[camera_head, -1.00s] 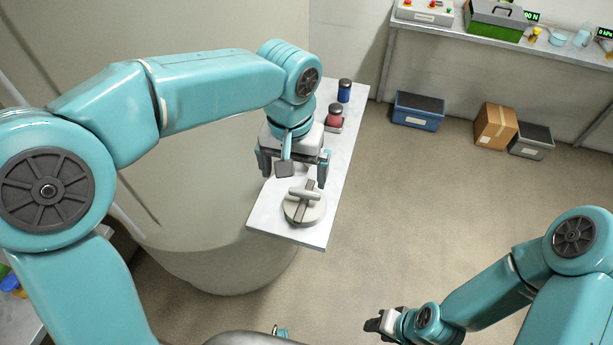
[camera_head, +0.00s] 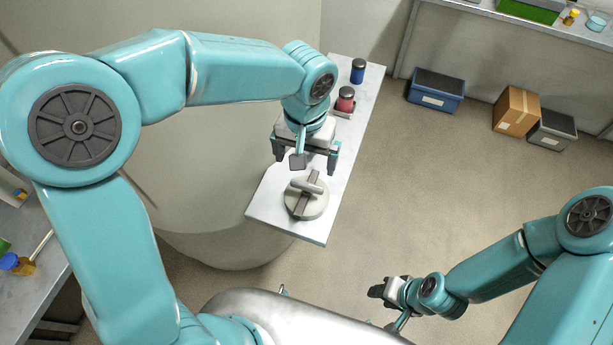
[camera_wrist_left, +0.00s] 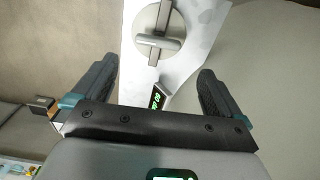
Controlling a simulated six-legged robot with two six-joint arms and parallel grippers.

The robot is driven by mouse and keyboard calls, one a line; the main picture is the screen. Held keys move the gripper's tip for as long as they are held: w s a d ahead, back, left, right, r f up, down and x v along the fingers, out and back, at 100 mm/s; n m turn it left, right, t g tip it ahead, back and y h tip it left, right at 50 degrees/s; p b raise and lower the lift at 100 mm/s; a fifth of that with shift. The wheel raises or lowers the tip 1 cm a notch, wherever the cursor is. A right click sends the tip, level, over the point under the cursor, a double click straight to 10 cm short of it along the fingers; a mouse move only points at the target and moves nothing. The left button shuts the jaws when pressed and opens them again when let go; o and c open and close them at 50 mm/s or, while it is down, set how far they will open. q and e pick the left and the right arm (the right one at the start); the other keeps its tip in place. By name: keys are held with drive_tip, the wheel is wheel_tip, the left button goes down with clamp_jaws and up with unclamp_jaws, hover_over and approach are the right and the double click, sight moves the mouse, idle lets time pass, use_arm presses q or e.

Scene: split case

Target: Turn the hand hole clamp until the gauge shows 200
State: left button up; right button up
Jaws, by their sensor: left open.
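The hand hole clamp (camera_head: 318,206) is a round light-grey disc with a crossbar and a grip on top. It lies on the near end of a narrow pale bench (camera_head: 268,207). My left gripper (camera_head: 305,160) is open and empty, above and just behind the clamp, apart from it. In the left wrist view the clamp (camera_wrist_left: 151,20) is beyond the open fingers (camera_wrist_left: 157,70), its grip lying crosswise. A small gauge display (camera_wrist_left: 157,98) with green digits shows between the fingers; I cannot read it surely. My right gripper (camera_head: 380,291) is low at the right, its jaws unclear.
A red-bodied jar (camera_head: 345,101) and a blue jar (camera_head: 358,72) stand farther along the bench. A large rounded beige vessel (camera_head: 215,225) borders the bench on the left. Bins and a cardboard box (camera_head: 516,110) sit by the back wall. The floor right of the bench is clear.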

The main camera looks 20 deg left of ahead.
sight(308, 183)
use_arm(q)
wheel_tip(308, 183, down, 9)
drive_tip(key=shift+f+p, duration=0.2)
drive_tip(key=shift+p, duration=0.1)
drive_tip(key=shift+w+d+f, duration=0.2)
drive_tip(key=shift+f, duration=0.05)
drive_tip(key=shift+s+a+r, duration=0.1)
drive_tip(key=shift+s, duration=0.15)
drive_tip(key=shift+w, duration=0.1)
drive_tip(key=c, duration=0.8)
